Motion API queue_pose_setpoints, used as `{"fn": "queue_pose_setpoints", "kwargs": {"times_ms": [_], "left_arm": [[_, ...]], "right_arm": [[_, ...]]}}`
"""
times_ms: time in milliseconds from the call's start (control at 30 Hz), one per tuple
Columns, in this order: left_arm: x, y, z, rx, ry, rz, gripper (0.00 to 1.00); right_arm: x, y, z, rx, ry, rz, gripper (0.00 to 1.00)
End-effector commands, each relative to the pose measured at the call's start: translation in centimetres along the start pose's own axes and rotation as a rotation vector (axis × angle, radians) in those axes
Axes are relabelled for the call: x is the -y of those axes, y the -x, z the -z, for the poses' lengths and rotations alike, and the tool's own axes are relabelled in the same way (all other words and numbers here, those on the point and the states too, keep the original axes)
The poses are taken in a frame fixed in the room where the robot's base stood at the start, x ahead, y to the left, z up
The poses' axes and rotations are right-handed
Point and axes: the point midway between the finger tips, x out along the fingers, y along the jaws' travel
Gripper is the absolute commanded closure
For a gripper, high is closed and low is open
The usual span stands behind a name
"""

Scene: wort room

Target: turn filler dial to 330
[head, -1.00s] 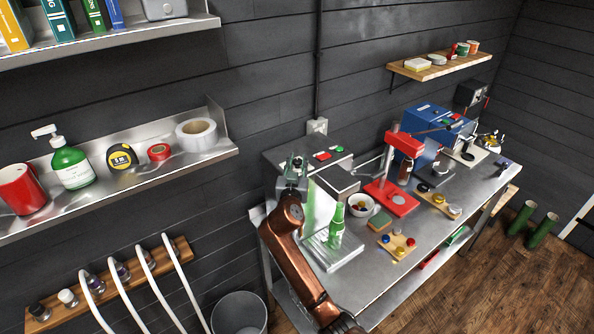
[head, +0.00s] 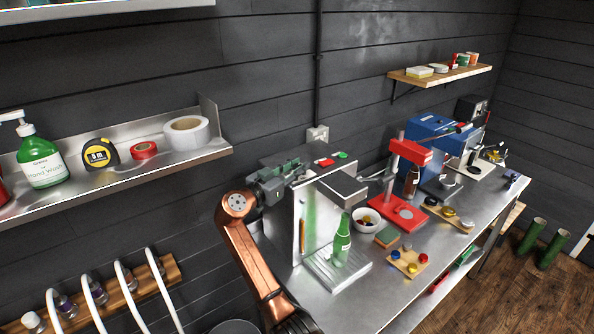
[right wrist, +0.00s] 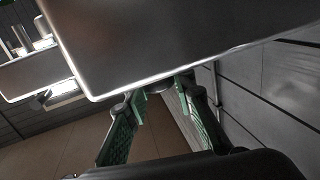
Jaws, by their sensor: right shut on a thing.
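The filler (head: 286,225) is a grey metal machine with a red and a green button on top, standing at the near left end of the steel bench. A green bottle (head: 341,240) stands upright on its drip tray (head: 322,278). My right gripper (head: 287,171) is at the filler's upper left side. In the right wrist view its green-padded fingers (right wrist: 164,97) are shut on a small dark dial (right wrist: 160,87) below the metal housing's edge. The dial's scale and pointer are hidden, so its setting cannot be read. My left gripper is not in view.
A bowl (head: 367,220), a sponge (head: 387,237), a cap board (head: 408,263) and a red press (head: 413,153) stand right of the filler. A wall shelf (head: 130,170) with a soap bottle, tape measure and tape rolls juts out at left. A rack with white hoses is below it.

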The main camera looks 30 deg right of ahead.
Motion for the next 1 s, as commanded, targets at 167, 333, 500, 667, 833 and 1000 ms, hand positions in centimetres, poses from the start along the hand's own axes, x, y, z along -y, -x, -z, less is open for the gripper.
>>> {"fn": "queue_pose_setpoints", "kwargs": {"times_ms": [167,333,500,667,833,1000], "left_arm": [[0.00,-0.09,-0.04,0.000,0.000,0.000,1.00],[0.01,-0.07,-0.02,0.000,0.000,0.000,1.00],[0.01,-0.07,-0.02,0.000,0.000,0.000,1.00],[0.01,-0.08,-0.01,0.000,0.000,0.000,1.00],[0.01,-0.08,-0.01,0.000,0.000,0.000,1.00],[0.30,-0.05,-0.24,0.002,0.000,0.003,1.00]], "right_arm": [[0.02,-0.04,0.06,0.000,-0.001,-0.005,1.00],[0.00,-0.05,0.10,0.000,-0.001,-0.005,1.00],[-0.01,-0.06,0.10,-0.001,-0.001,-0.005,0.70],[-0.01,-0.05,0.07,0.000,-0.001,-0.005,0.60],[-0.01,-0.04,0.05,0.000,-0.001,-0.005,0.60],[0.05,0.55,0.03,0.000,-0.001,-0.003,0.60]]}}
